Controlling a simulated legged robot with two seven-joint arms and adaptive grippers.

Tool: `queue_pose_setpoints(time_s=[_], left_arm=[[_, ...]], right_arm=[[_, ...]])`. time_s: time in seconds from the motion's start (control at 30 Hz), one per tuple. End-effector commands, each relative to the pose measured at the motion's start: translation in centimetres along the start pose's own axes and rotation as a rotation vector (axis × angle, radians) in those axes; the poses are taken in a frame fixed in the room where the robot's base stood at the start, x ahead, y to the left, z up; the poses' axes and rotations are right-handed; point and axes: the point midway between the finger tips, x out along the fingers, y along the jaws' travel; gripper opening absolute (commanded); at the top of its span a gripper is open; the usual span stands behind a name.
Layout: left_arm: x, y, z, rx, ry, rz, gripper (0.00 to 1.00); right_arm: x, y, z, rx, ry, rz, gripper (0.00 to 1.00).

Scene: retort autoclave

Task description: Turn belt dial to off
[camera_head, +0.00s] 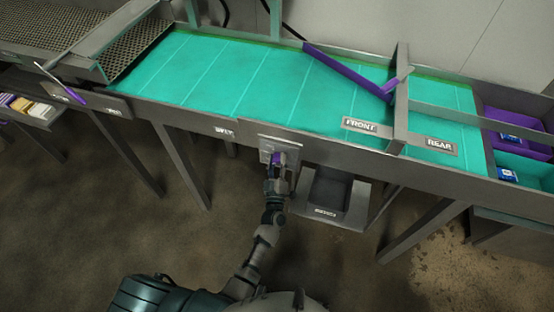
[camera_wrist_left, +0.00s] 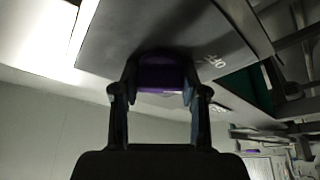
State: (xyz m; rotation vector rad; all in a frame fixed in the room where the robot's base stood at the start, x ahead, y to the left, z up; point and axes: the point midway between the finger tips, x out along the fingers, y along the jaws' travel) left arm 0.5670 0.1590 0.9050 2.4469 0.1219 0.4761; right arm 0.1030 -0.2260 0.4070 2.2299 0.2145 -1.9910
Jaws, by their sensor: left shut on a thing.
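The purple belt dial (camera_head: 281,158) sits on a grey panel (camera_head: 269,143) on the front side of the conveyor frame. A "BELT" label (camera_head: 224,131) is left of that panel. My left gripper (camera_head: 279,163) reaches up to the dial and covers part of it. In the left wrist view the purple dial (camera_wrist_left: 160,74) is between the two fingers (camera_wrist_left: 160,82), which are shut on it. White lettering (camera_wrist_left: 213,61), seemingly "OFF", shows on the panel face beside the dial. The dial's exact setting cannot be told. My right gripper is not in view.
The green belt (camera_head: 250,80) runs above the panel, with a purple-sided diverter bar (camera_head: 345,70) across it. "FRONT" (camera_head: 360,126) and "REAR" (camera_head: 440,145) labels are to the right. A dark tray (camera_head: 328,190) juts out right of my gripper. Frame legs stand on both sides.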

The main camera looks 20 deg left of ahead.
Motion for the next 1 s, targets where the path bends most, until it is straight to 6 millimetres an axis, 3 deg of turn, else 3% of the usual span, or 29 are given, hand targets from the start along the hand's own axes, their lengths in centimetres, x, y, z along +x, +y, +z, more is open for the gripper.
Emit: queue_pose_setpoints(time_s=[0.3, 0.87, 0.9, 0.97, 1.0], left_arm=[[-0.4, -0.3, 0.7, -0.113, -0.018, -0.054, 0.08], [-0.5, -0.4, 0.7, -0.137, -0.018, -0.065, 0.08], [-0.5, -0.4, 0.7, -0.137, -0.017, -0.065, 0.53], [-0.4, -0.3, 0.6, -0.137, -0.015, -0.064, 0.68], [-0.4, -0.3, 0.5, -0.137, -0.014, -0.063, 0.69]], right_arm=[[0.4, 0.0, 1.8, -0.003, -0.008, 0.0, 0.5], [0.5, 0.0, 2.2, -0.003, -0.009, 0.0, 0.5], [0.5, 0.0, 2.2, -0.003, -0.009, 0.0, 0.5], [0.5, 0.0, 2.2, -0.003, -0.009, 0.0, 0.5], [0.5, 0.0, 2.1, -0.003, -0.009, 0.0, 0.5]])
